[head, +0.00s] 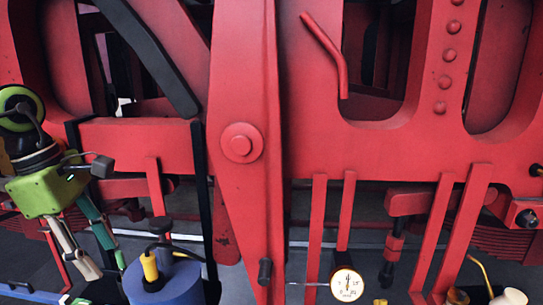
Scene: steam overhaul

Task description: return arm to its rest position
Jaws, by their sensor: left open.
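My left arm comes in at the left edge, with a dark joint ringed in bright green. My left gripper (104,262) has a green body and hangs with its fingers pointing down. Its fingers are apart, one pale and one dark green, and nothing shows between them. It is in front of the red frame (330,150), to the left of a blue round holder (190,284). I cannot tell whether it touches anything. My right gripper does not show.
The red frame with rivets and struts fills most of the view. A yellow-handled tool (149,267) stands at the blue holder. A round white dial gauge (347,285) is at the bottom middle. A bent red rod (328,50) crosses the frame above.

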